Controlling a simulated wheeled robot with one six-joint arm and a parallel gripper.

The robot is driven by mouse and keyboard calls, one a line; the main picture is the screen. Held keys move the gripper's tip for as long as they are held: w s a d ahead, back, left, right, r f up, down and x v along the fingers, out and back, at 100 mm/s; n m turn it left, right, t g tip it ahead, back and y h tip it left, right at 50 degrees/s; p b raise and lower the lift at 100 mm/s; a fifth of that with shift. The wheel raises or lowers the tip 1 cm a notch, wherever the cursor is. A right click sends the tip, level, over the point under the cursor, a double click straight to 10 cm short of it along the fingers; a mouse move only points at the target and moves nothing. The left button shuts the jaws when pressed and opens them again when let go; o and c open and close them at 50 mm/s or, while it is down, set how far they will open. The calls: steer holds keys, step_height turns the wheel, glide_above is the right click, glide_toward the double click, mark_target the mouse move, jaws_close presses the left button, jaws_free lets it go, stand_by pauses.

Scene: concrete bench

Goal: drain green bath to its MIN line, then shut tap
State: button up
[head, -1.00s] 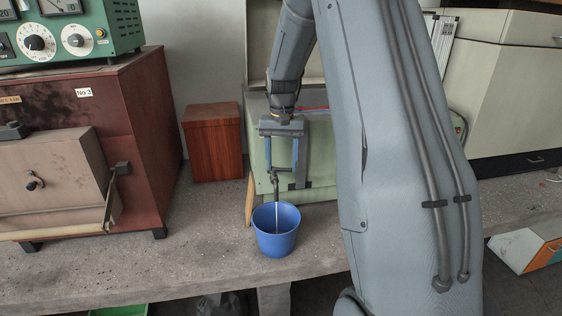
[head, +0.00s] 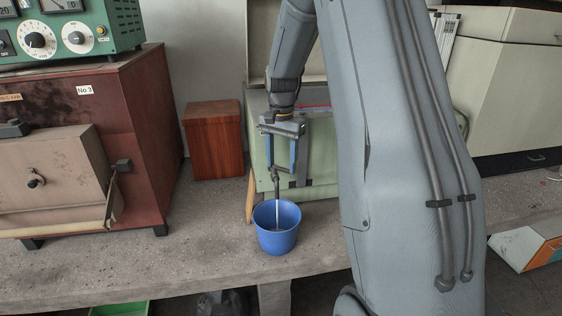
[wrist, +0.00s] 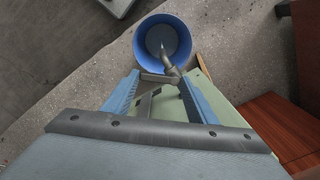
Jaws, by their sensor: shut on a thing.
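The pale green bath (head: 322,192) stands on the bench, partly hidden behind my arm. Its tap (head: 275,182) sticks out at the front, and a thin stream runs from it. The blue bucket (head: 277,238) stands below the tap and catches the stream; a little liquid shows inside. My gripper (head: 281,172) is at the tap, shut on its handle. The wrist view also shows the tap spout (wrist: 171,62) over the bucket (wrist: 141,44), between my blue fingers. The bath's level and MIN line cannot be made out.
A red-brown furnace (head: 120,130) with a green instrument box (head: 70,30) on top stands at the left. A reddish wooden box (head: 213,140) is behind, left of the bath. The bench front left of the bucket is clear.

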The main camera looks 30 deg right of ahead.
mark_target(282, 168)
steer(key=o, duration=1)
steer(key=shift+o, duration=0.2)
steer(key=shift+r, duration=0.15)
step_height(282, 168, up, 8)
steer(key=b, duration=0.2)
steer(key=shift+f, duration=0.2)
steer(key=s+a+f+n, duration=0.3)
steer(key=s+a+f, duration=0.1)
steer(key=s, duration=0.3)
steer(key=s+a+f+n+t+b, duration=0.1)
steer(key=s+a+f+n, duration=0.3)
steer(key=s+a, duration=0.2)
steer(key=s+a+f+n, duration=0.4)
steer(key=s+a, duration=0.2)
steer(key=s, duration=0.3)
steer(key=shift+f+b, duration=0.2)
steer(key=shift+b, duration=0.15)
